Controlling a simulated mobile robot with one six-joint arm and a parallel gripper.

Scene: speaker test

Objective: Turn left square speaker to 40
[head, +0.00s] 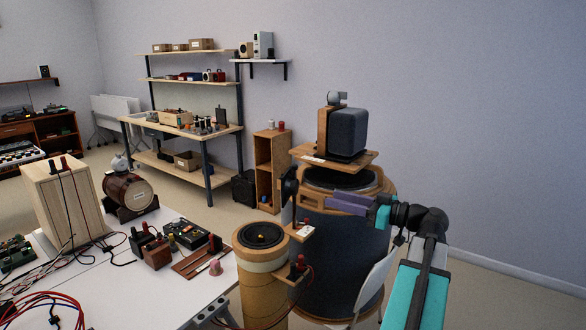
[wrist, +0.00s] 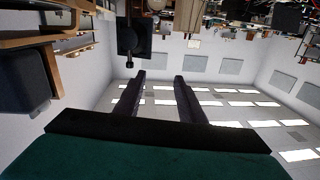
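A dark grey, box-shaped speaker (head: 347,132) stands on a wooden board above a large round drum-like cabinet. It also shows upside down at the left of the wrist view (wrist: 22,92). A small black square panel with a round part (head: 289,187) is at the cabinet's left side; it appears ahead of my fingers in the wrist view (wrist: 134,36). I cannot tell which of these is the left square speaker, and no scale is readable. My gripper (head: 328,200) is in front of the cabinet, pointing left towards the panel. In the wrist view its fingers (wrist: 160,77) are apart and empty.
The large round cabinet (head: 335,255) stands close behind my gripper. A smaller round speaker (head: 263,236) is left of it. A white table (head: 105,275) with cables and boxes is at lower left. A white chair (head: 374,285) is below my arm. Open floor lies at right.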

